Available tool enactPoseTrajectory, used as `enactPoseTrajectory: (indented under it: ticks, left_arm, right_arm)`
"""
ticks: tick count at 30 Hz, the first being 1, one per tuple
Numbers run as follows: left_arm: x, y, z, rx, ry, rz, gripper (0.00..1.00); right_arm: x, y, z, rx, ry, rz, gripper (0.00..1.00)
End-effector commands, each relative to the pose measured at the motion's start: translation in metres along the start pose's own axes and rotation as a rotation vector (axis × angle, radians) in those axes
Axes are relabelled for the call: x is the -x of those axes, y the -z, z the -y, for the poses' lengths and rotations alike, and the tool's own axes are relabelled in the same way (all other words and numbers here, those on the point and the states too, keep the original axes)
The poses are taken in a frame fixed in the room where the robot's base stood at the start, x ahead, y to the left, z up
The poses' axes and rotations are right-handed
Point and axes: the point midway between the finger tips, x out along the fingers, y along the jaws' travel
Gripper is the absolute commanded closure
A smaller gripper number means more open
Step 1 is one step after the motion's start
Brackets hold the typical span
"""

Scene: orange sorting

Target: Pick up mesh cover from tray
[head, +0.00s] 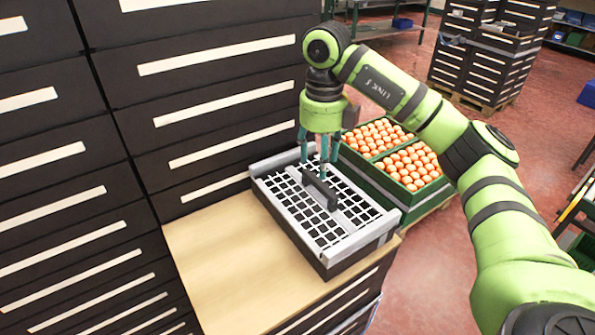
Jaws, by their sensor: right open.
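The mesh cover (282,197) is a light grey grid with a dark raised handle (319,188) across its middle. It lies on the black tray (341,264), which rests on a wooden surface. My right gripper (319,163) points down over the handle, with its fingers apart and their tips close to the handle. I cannot tell whether the fingers touch it. My left gripper is not in view.
Green crates of oranges (408,165) stand just behind and to the right of the tray. A wall of dark drawers (65,160) rises at the left. The wooden surface (225,265) is bare in front of the tray.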

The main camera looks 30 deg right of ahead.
Motion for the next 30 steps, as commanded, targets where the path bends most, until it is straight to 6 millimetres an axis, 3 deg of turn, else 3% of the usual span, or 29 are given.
enactPoseTrajectory:
  ticks: [10,18,27,28,30]
  left_arm:
    - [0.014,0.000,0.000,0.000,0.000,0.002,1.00]
    - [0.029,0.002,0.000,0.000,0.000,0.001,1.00]
    - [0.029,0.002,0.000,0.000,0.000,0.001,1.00]
    - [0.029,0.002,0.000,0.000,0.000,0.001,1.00]
    - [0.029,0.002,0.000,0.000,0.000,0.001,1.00]
  right_arm:
    - [-0.026,0.003,-0.002,0.000,0.001,-0.004,0.44]
    - [-0.064,0.006,-0.006,-0.001,0.000,-0.003,0.44]
    - [-0.071,0.006,-0.006,0.000,0.000,0.000,0.44]
    - [-0.071,0.006,-0.006,0.000,0.000,0.000,0.52]
    - [-0.071,0.006,-0.006,0.000,0.000,0.000,0.80]
